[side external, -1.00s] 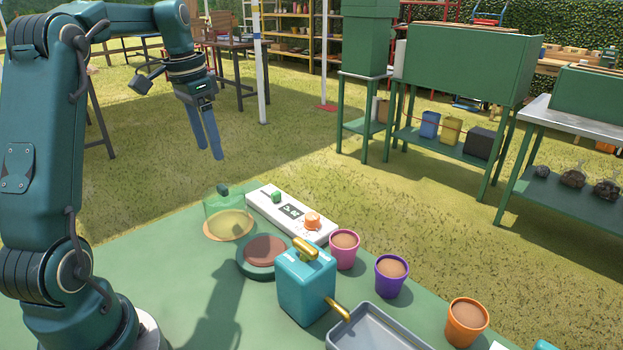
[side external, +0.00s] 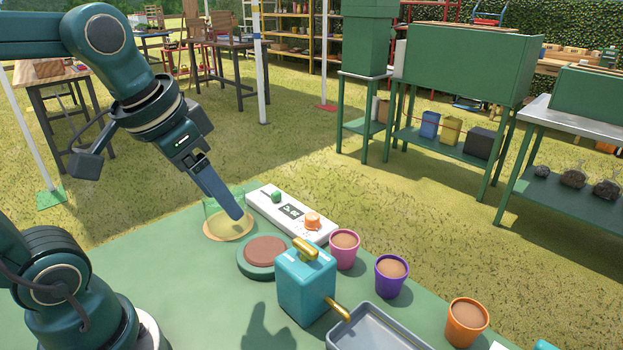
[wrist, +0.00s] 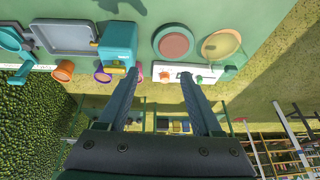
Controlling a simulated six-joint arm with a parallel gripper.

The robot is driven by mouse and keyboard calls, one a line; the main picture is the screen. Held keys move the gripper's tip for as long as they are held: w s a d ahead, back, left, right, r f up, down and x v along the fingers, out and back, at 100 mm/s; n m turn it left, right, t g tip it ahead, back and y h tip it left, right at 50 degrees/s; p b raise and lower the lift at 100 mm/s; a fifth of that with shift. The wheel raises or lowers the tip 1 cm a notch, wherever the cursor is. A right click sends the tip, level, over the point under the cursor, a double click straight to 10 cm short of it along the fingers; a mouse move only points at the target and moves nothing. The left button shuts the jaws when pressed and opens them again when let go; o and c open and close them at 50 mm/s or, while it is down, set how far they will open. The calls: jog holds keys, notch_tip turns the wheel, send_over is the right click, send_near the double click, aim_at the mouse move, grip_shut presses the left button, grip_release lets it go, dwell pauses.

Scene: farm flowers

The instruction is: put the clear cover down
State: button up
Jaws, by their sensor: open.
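The clear cover (side external: 211,208) is a see-through greenish dome on a round tan base on the green table. Its knob is hidden behind my fingers in the side view. The cover and base also show at the upper right of the wrist view (wrist: 221,45). My gripper (side external: 237,216) is open and empty, tilted, with its fingers overlapping the cover in the side view. In the wrist view its two fingertips (wrist: 160,74) are well apart, with nothing between them, and the cover lies outside them.
A round dark green dish with brown filling (side external: 265,250) and a white panel with an orange knob (side external: 290,213) stand beside the cover. A teal box with a gold spout (side external: 306,286), a grey tray (side external: 370,335) and pots, including a pink one (side external: 344,250), stand to the right.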

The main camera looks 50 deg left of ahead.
jog(key=shift+t+h, duration=0.3)
jog(key=shift+t, duration=0.2)
jog(key=s+d+f, duration=0.1)
jog(key=s, duration=0.1)
jog(key=s+d+f, duration=0.1)
jog(key=f, duration=0.1)
jog(key=shift+s+d+f, duration=0.1)
jog(key=shift+s+d, duration=0.25)
jog(key=shift+d, duration=0.05)
